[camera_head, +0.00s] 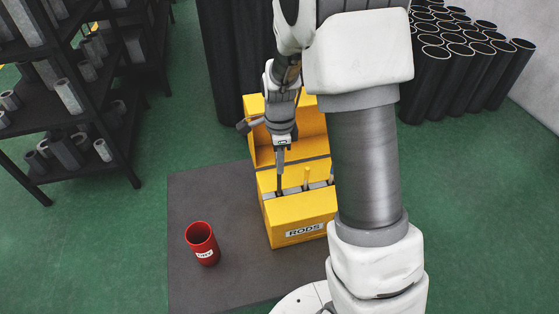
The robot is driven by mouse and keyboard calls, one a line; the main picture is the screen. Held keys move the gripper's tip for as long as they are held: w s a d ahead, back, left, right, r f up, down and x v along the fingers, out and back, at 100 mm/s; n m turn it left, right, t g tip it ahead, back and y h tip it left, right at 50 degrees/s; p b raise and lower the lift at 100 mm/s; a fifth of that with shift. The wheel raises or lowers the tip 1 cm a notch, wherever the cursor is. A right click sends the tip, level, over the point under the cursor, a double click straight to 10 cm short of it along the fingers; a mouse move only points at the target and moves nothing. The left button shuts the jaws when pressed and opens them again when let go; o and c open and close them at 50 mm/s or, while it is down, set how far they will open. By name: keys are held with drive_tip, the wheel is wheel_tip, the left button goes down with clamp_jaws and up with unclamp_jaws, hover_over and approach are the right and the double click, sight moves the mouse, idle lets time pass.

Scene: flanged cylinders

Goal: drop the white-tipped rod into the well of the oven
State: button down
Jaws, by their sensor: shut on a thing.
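The yellow box (294,222) marked "RODS", which looks like the oven, stands on the dark mat with its yellow lid (262,148) raised behind it. My gripper (281,158) points down over the left part of the box's top and is shut on a thin dark rod (280,184). The rod is about upright, with its lower end at the left opening; I cannot tell how deep it is. No white tip can be made out on it. A tan rod (307,176) stands in the middle of the top, and another (332,176) shows beside my arm. My arm hides the box's right side.
A red open cup (202,243) with a white label stands on the mat (190,190) left of the box. Black shelves (90,120) with metal cylinders are at the left. Black pipes (465,65) stand at the back right. The green floor between shelves and mat is clear.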

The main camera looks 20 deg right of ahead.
drive_tip(key=shift+f+b, duration=2.85)
drive_tip(key=shift+f, duration=1.3)
drive_tip(key=c, duration=0.8)
unclamp_jaws()
wheel_tip(320, 180, up, 17)
drive_tip(key=shift+f+p, duration=0.15)
drive_tip(key=shift+p, duration=0.65)
drive_tip(key=shift+r, duration=0.4)
